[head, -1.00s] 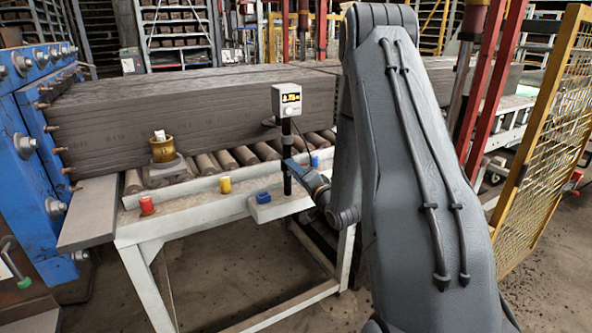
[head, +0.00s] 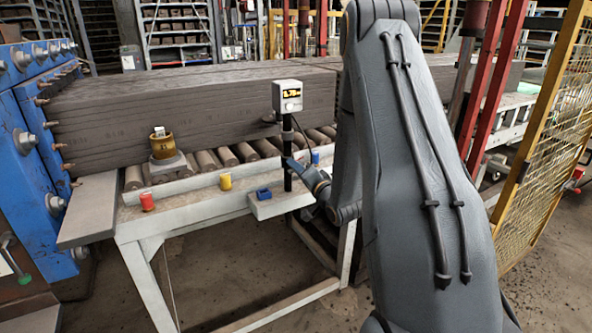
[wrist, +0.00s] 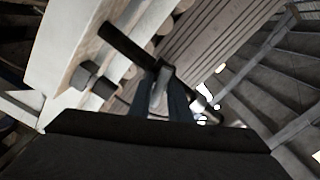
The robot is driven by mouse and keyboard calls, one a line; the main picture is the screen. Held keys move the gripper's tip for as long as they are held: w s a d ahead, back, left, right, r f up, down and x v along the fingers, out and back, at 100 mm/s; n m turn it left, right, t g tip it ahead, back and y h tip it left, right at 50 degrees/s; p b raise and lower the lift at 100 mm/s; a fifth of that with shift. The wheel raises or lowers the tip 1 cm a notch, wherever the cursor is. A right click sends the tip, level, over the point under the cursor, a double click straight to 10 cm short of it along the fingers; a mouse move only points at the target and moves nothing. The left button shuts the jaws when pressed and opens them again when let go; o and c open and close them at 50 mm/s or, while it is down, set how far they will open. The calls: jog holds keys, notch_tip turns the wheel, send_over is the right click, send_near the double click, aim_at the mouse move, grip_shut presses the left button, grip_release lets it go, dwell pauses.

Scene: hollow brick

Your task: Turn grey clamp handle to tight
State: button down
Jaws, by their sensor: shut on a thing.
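A black upright post (head: 287,150) carries a gauge box (head: 287,96) with a lit yellow display, too small to read surely. My gripper (head: 292,165) is beside the post at mid height. In the wrist view, the post (wrist: 124,42) runs diagonally, and my gripper (wrist: 165,92) has its dark fingers on either side of the grey clamp handle (wrist: 160,90). The gripper is shut on the handle, close against the post. The handle is too small and covered to make out in the head view, and I cannot tell how tight it is.
The post stands on a pale bench (head: 180,222). A brass pot (head: 162,147) stands behind, before a long clay column (head: 190,110). A yellow mesh fence (head: 535,170) is at the right.

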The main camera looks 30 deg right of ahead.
jog(key=n+b, duration=0.2)
jog(key=n, duration=0.2)
jog(key=shift+f+b, duration=0.1)
jog(key=shift+b, duration=0.25)
jog(key=n+b, duration=0.3)
jog(key=n, duration=0.1)
jog(key=shift+n, duration=0.4)
jog(key=n+b, duration=0.3)
jog(key=n, duration=0.1)
jog(key=shift+b, duration=0.4)
jog(key=shift+n+b, duration=1.5)
jog(key=shift+n, duration=0.7)
jog(key=c, duration=2.5)
grip_release()
jog(key=shift+c, duration=0.2)
jog(key=o, duration=1)
